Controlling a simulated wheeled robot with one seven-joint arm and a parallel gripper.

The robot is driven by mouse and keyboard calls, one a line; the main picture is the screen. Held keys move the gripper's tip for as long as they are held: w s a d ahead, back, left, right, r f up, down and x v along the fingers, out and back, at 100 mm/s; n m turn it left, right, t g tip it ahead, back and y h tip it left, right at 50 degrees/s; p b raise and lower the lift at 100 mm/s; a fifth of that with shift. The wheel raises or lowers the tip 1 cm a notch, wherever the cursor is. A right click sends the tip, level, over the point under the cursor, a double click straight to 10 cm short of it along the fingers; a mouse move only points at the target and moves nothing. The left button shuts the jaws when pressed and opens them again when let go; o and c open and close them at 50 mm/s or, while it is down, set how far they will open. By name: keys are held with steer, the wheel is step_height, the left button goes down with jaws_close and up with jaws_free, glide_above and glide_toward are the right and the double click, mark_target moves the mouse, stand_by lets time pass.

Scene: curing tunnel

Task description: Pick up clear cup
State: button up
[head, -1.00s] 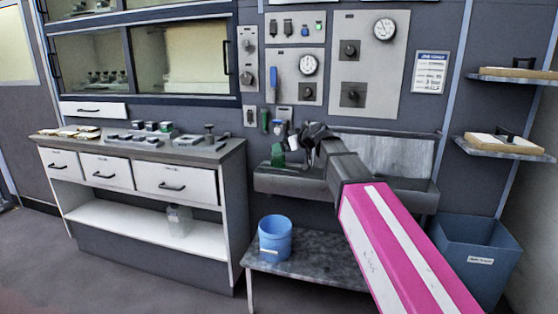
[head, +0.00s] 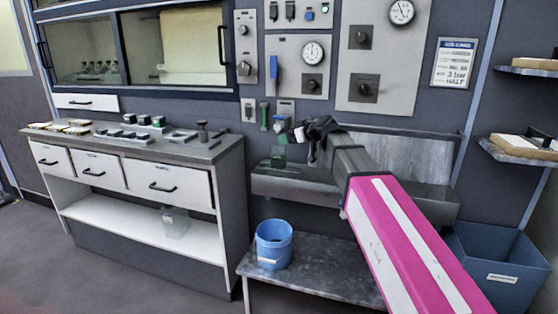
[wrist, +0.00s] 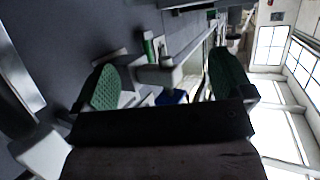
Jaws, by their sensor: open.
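A clear, see-through container that looks like the clear cup (head: 175,221) stands upright on the white lower shelf of the workbench, left of centre in the head view. My gripper (head: 279,142) is well above and to the right of it, in front of the wall and near the sink. My gripper's two green-padded fingers also show spread apart in the wrist view (wrist: 165,82), with nothing held between them. I cannot make out the cup in the wrist view.
The workbench top (head: 120,147) above the shelf carries several small blocks. A blue bucket (head: 273,244) stands on a low grey table (head: 325,268) to the right. A metal sink (head: 290,185) and a blue bin (head: 500,262) are further right. The floor in front is clear.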

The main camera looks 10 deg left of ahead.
mark_target(278, 158)
steer(key=shift+w+a+f, duration=0.55)
steer(key=shift+a+f, duration=0.45)
steer(key=shift+f, duration=0.3)
steer(key=shift+w+a+f, duration=0.6)
steer(key=shift+a+f, duration=0.45)
steer(key=shift+f, duration=0.25)
steer(key=shift+w+a+f, duration=0.55)
steer(key=shift+a+f, duration=0.45)
steer(key=shift+f, duration=0.3)
steer(key=c, duration=1.2)
steer(key=shift+r, duration=0.2)
